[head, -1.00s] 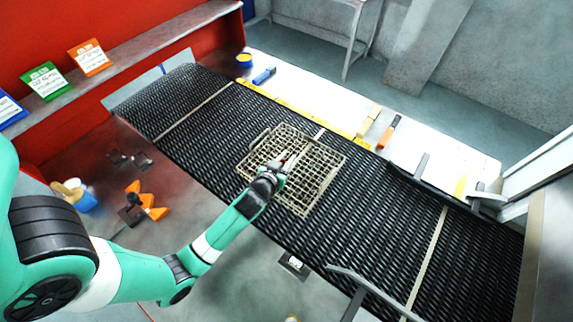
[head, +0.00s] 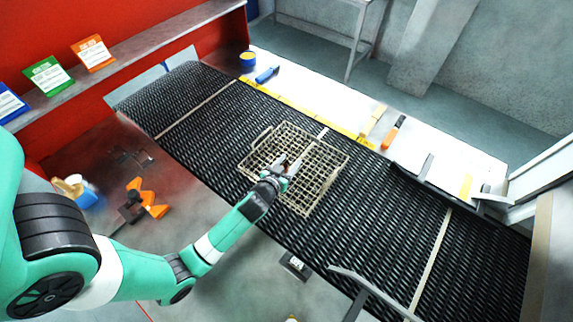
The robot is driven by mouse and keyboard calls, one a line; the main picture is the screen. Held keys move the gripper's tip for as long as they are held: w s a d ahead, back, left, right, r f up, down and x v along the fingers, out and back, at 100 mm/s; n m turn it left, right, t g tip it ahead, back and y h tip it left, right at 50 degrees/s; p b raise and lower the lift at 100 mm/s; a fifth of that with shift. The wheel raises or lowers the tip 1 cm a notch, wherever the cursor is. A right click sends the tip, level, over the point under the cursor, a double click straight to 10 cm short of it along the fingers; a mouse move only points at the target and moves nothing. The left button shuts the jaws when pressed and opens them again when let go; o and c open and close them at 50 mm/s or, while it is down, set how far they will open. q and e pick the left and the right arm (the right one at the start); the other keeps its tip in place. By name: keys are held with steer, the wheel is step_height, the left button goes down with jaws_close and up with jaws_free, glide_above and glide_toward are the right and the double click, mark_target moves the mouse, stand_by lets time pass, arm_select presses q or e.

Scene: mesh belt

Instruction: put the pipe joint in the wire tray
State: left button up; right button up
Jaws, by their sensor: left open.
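The wire tray (head: 331,191) is a beige wire-grid basket with a loop handle, lying on the black mesh belt. My left gripper (head: 290,164) is over the middle of the tray, its fingers spread apart. A small reddish-brown patch shows at the fingertips. It is too small to tell whether it is the pipe joint, and I cannot make out the pipe joint for certain anywhere. The wrist hides part of the tray's near side. My right gripper is not in view.
The mesh belt (head: 205,110) is clear on both sides of the tray. Behind it, a white ledge holds a blue-handled tool (head: 267,74), a yellow-topped tub (head: 248,59) and an orange-handled tool (head: 393,132). A dark metal guide (head: 372,291) stands at the near right edge.

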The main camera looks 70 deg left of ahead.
arm_select(q)
steer(key=v, duration=1.2)
steer(key=shift+r+p, duration=0.1)
steer(key=shift+p, duration=0.3)
steer(key=w+d+r+m+t+h, duration=0.1)
steer(key=w+d+r+t, duration=0.15)
steer(key=w+r, duration=0.5)
steer(key=w+d+r+t+h, duration=0.1)
steer(key=w+d+r+t, duration=0.2)
steer(key=r, duration=0.8)
steer(key=w+d+r+m+t+h, duration=0.1)
steer(key=w+d+r+t, duration=0.15)
steer(key=w+r, duration=0.55)
steer(key=s+d+r+m+t+h, duration=0.2)
steer(key=s+d+r+t, duration=0.1)
steer(key=r, duration=0.7)
steer(key=s+d+r+m+t+h, duration=0.2)
steer(key=s+d+r+t+h, duration=0.1)
steer(key=r, duration=0.8)
steer(key=s+d+r+m+t+h, duration=0.3)
steer(key=d+r, duration=0.1)
steer(key=r, duration=0.6)
steer(key=shift+r, duration=0.4)
